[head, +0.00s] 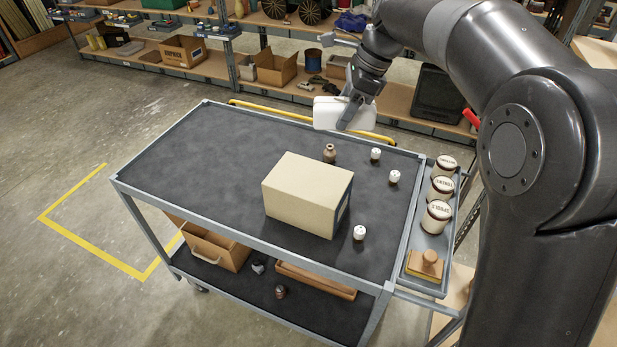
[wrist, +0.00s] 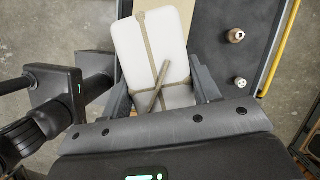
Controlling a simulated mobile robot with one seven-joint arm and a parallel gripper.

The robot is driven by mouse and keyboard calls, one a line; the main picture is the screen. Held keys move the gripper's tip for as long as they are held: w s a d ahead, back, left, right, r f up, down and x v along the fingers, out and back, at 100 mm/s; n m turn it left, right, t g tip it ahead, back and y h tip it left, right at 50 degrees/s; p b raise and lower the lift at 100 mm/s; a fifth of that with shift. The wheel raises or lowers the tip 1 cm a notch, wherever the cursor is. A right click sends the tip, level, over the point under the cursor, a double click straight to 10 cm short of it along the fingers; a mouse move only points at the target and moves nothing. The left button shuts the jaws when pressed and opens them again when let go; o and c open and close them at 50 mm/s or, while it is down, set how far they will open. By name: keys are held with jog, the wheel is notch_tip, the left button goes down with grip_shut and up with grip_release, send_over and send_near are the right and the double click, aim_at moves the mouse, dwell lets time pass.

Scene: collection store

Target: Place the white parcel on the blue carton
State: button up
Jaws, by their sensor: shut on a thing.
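The white parcel (head: 326,113) is a rounded block held in the air over the cart's far edge. In the wrist view the parcel (wrist: 170,45) shows tan string tied crosswise around it. My gripper (head: 346,113) is shut on the parcel, one finger on each side in the wrist view (wrist: 163,92). A carton (head: 305,185) stands on the cart top, nearer than the parcel and apart from it. It looks cream, with a narrow dark bluish patch on its right side; I see no plainly blue carton. Part of a tan surface (wrist: 92,64), likely this carton, shows behind the parcel.
The grey cart top (head: 200,150) is clear left of the carton. Several small white-topped pieces and a brown bottle (head: 329,153) stand around the carton's right and far sides. A side tray holds labelled jars (head: 437,216) and a wooden stamp (head: 424,263). Loaded shelves stand behind.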

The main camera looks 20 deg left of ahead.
jog(key=s+d+f, duration=0.1)
jog(key=s+d, duration=0.1)
jog(key=d, duration=0.3)
send_over(302, 178)
jog(key=d, duration=0.2)
jog(key=f, duration=1.1)
jog(key=shift+w+a+f, duration=0.2)
jog(key=shift+w+a, duration=0.05)
jog(key=shift+w, duration=0.15)
jog(key=shift+f, duration=2)
jog(key=o, duration=1.3)
jog(key=shift+f, duration=0.15)
